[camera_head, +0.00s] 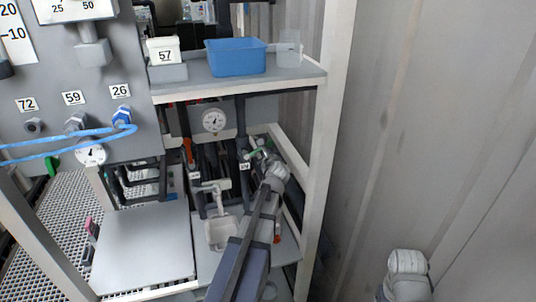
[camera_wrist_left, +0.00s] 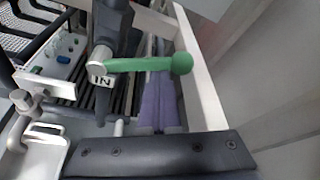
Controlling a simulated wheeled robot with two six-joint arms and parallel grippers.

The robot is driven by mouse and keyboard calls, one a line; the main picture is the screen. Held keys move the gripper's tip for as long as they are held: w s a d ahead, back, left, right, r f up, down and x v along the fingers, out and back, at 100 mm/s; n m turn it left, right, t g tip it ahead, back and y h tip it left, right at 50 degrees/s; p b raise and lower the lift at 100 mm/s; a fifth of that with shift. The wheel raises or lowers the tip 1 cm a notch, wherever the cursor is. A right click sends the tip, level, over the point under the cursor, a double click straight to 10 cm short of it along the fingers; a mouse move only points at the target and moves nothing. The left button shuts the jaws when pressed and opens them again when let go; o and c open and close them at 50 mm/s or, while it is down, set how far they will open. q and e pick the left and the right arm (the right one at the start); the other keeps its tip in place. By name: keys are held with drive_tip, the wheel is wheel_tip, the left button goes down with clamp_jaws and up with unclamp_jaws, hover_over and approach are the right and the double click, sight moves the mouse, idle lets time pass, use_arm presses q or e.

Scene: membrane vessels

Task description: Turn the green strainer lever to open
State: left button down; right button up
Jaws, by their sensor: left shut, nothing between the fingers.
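The green strainer lever (camera_wrist_left: 145,65) shows large in the left wrist view, lying roughly level with a round knob at its right end. Its left end meets a pale pivot on a dark pipe beside an "IN" label (camera_wrist_left: 99,81). In the head view the lever (camera_head: 252,154) is small, inside the lower frame, partly hidden by my wrist. My left gripper (camera_head: 264,158) is shut and empty, close to the lever. Whether it touches the lever cannot be told. My right gripper is out of view.
Pale frame posts (camera_head: 328,110) and a rail bound the space on the right. A shelf above carries a blue bin (camera_head: 236,57). A gauge (camera_head: 213,120), an orange handle (camera_head: 188,150) and a white basin (camera_head: 221,232) are to the left. Dark pipes crowd the lever.

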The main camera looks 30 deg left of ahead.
use_arm(q)
drive_tip(key=s+a+r+n+t, duration=0.3)
drive_tip(key=s+r+n, duration=0.1)
drive_tip(key=n, duration=0.3)
drive_tip(key=shift+s+a+r+n+t+h, duration=0.15)
drive_tip(key=shift+a+r+n+t+h, duration=0.2)
drive_tip(key=shift+r, duration=0.3)
drive_tip(key=shift+s, duration=0.1)
idle(0.8)
